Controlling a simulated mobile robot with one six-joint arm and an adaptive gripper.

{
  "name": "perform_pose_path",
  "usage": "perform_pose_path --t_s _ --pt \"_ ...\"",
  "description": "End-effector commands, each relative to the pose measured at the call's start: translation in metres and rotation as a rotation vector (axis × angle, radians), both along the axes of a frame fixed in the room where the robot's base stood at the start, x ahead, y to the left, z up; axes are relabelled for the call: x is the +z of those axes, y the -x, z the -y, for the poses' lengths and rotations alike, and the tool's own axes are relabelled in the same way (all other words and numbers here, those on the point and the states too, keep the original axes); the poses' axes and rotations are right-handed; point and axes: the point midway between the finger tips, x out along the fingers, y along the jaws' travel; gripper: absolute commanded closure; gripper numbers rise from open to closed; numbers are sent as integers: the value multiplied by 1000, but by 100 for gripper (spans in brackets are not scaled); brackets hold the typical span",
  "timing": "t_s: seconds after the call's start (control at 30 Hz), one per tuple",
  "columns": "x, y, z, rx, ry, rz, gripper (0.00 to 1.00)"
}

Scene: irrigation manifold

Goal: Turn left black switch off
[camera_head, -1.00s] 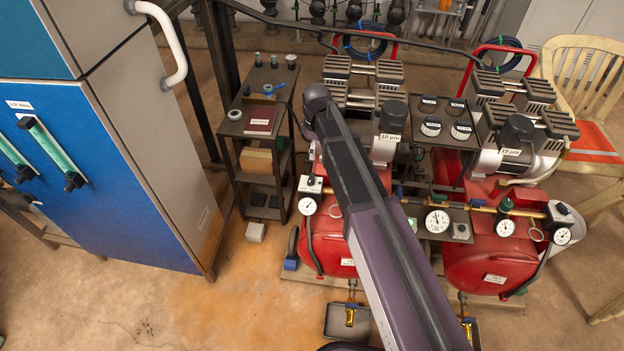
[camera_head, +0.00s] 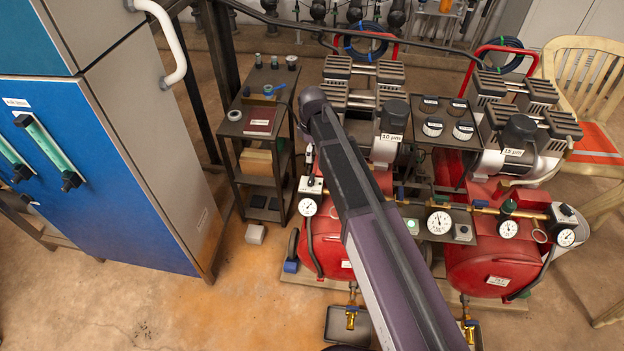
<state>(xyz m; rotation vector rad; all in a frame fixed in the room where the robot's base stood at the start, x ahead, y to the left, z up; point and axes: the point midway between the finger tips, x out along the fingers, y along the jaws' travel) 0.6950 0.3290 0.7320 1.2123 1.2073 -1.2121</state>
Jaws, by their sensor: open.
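The left black switch (camera_head: 311,182) sits on a small white box at the left end of the left red compressor, above a round gauge. Whether it is on or off is too small to tell. Only a dark sliver of my gripper (camera_head: 309,158) shows beside the arm, just above the left switch. It appears empty; its fingertips are mostly hidden, and contact with the switch cannot be told.
A dark shelf rack (camera_head: 262,135) with small parts stands left of the compressors. A blue cabinet (camera_head: 90,150) is at far left. Gauges (camera_head: 439,222) and brass piping run along the compressor fronts. A wooden chair (camera_head: 585,80) stands at right. Floor in front left is clear.

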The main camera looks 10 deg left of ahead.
Motion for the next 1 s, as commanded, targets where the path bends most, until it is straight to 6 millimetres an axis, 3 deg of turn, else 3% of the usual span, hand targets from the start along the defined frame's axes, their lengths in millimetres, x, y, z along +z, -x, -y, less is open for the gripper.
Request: perform_pose_path --t_s 1.0 --pt "-81 0 0 0 0 0 0"
